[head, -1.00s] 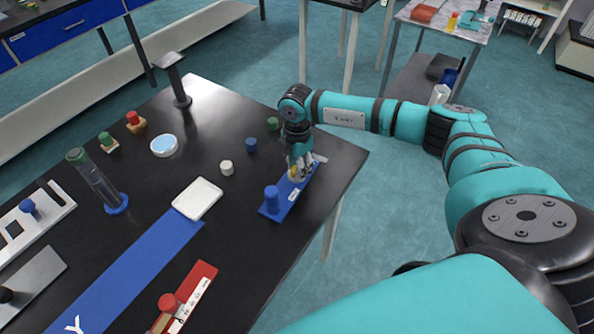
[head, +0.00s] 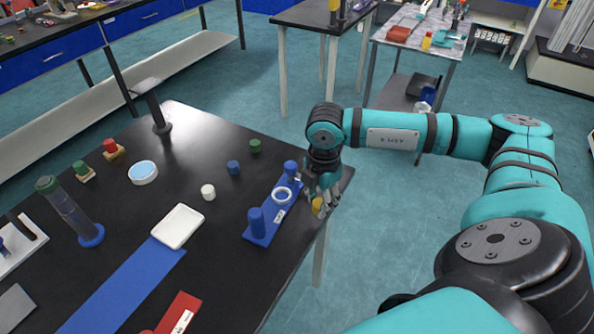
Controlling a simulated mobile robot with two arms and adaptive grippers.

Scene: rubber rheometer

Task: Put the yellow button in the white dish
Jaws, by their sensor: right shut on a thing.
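The yellow button (head: 317,205) is a small yellow piece held between the fingertips of my right gripper (head: 318,200). The gripper is shut on it and hangs at the table's right edge, just right of the blue stand. The white dish (head: 178,226) is a shallow, square-cornered tray lying empty on the black table, left of the blue stand and well left of the gripper. My left gripper is not in view.
The blue stand (head: 261,230) has two blue posts and a white ring (head: 282,195) between them. A white button (head: 208,192), a blue button (head: 233,167) and a green button (head: 255,146) stand on the table (head: 205,141). A clear cylinder (head: 70,212) stands left of the dish.

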